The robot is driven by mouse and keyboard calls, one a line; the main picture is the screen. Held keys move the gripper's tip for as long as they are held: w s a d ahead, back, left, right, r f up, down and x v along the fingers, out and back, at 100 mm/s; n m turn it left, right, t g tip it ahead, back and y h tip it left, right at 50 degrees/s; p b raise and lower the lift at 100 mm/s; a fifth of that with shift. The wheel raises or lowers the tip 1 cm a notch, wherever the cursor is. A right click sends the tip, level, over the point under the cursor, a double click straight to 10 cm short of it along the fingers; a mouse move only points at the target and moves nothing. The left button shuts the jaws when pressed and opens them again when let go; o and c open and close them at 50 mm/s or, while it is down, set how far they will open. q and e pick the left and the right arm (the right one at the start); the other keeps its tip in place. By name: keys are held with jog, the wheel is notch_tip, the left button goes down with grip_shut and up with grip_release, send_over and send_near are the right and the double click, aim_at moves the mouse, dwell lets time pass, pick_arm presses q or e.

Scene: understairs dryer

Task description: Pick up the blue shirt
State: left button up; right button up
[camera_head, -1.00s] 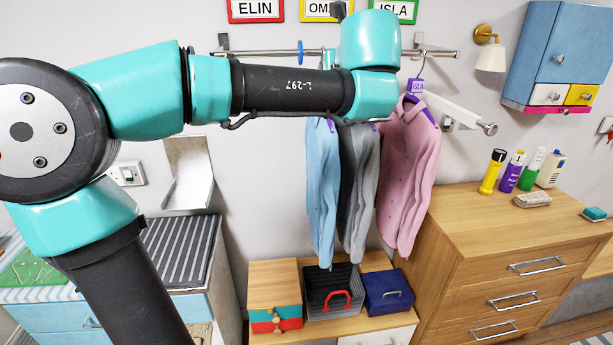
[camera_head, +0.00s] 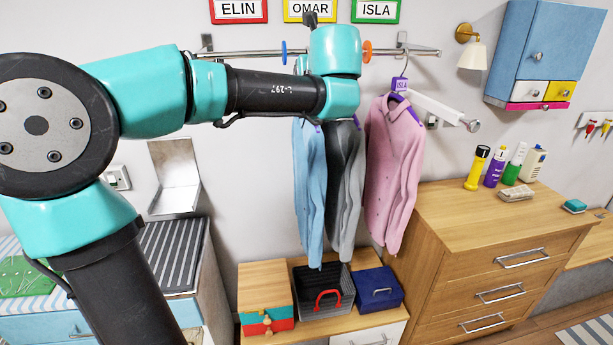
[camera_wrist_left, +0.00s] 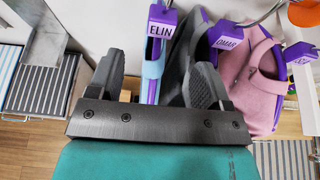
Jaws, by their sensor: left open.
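The blue shirt (camera_head: 309,185) hangs leftmost of the shirts under the wall rail (camera_head: 245,53). Its top is partly hidden behind my left arm in the head view. In the left wrist view its purple hanger tag (camera_wrist_left: 161,28) reads ELIN, and a light blue strip of the shirt (camera_wrist_left: 146,70) shows below it. My left gripper (camera_wrist_left: 155,82) is open, with the ELIN hanger and the shirt's edge appearing between its two fingers. I cannot tell how deep they sit between them. The left fingers are hidden in the head view. My right gripper is out of view.
A grey shirt (camera_head: 346,185) hangs close beside the blue one, and a pink shirt (camera_head: 391,175) further right. Below are a dark basket (camera_head: 309,302) with a red handle and a blue box (camera_head: 378,288). A wooden dresser (camera_head: 470,225) stands at right.

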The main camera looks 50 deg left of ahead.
pick_arm(q)
jog(key=shift+x, duration=3.05)
jog(key=shift+x, duration=2.6)
jog(key=shift+w, duration=0.1)
jog(key=shift+c, duration=0.3)
grip_shut()
